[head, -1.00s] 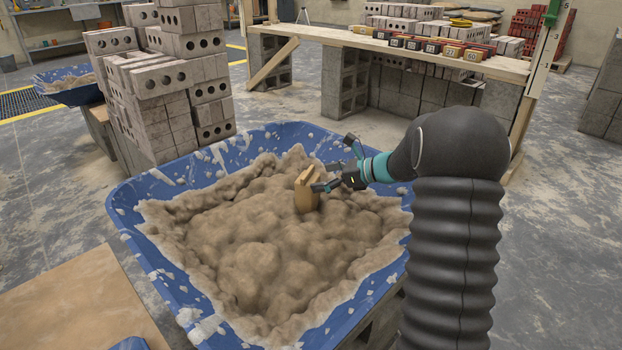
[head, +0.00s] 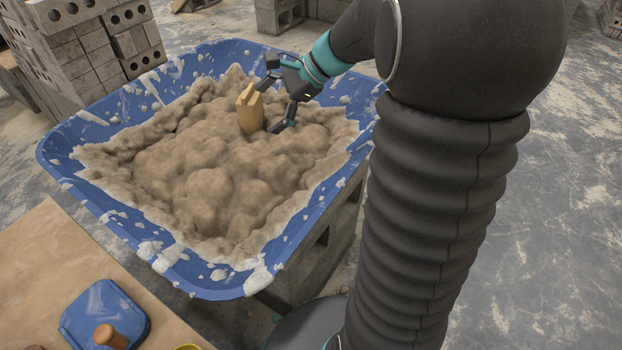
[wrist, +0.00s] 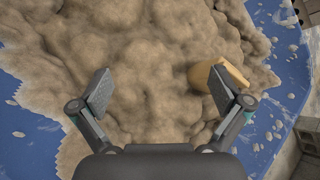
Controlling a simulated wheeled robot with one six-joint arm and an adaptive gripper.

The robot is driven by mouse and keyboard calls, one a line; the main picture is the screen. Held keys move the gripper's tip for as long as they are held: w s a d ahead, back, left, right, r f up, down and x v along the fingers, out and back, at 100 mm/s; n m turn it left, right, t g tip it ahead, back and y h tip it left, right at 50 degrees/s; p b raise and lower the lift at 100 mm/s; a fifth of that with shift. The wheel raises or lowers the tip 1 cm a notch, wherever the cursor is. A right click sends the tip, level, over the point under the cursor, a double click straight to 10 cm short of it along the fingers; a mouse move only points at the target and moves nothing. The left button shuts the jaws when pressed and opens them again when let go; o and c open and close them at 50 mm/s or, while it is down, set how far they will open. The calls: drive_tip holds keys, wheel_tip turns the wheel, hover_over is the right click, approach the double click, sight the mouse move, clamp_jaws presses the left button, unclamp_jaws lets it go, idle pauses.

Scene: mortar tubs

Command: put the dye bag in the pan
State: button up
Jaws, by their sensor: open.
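The tan dye bag (head: 249,112) stands upright, partly sunk in the grey-brown mortar that fills a large blue tub (head: 210,285). My gripper (head: 272,106) is low over the mortar, just right of the bag, with its fingers apart. In the wrist view the bag (wrist: 207,76) lies beside and partly behind the right finger; only mortar shows in the middle between the fingers (wrist: 165,98). Whether a finger touches the bag I cannot tell. A blue, flat, round-cornered piece (head: 84,318), possibly the pan, lies on a board at the lower left.
A wooden handle-like knob (head: 111,337) stands at the blue piece on the tan board (head: 50,250). A yellow rim (head: 188,347) shows at the bottom edge. Stacked bricks (head: 85,50) stand behind the tub. Grey block (head: 315,255) supports it. Floor at right is clear.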

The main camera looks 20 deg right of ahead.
drive_tip(key=s+n+h, duration=0.2)
drive_tip(key=s+n, duration=0.3)
drive_tip(key=s, duration=0.3)
drive_tip(key=s+n+h, duration=0.3)
drive_tip(key=s+n, duration=0.2)
drive_tip(key=s, duration=0.3)
drive_tip(key=s+a+n+t+h, duration=0.1)
drive_tip(key=s+n+h, duration=0.2)
drive_tip(key=s+n, duration=0.2)
drive_tip(key=shift+s+r+n, duration=0.15)
drive_tip(key=shift+s+n, duration=0.05)
drive_tip(key=shift+s, duration=0.5)
drive_tip(key=shift+s+r+n, duration=0.1)
drive_tip(key=shift+s+n, duration=0.1)
drive_tip(key=shift+s, duration=0.5)
drive_tip(key=shift+s+d+f+n, duration=0.1)
drive_tip(key=shift+s+d+n, duration=0.15)
drive_tip(key=shift+s+n, duration=0.2)
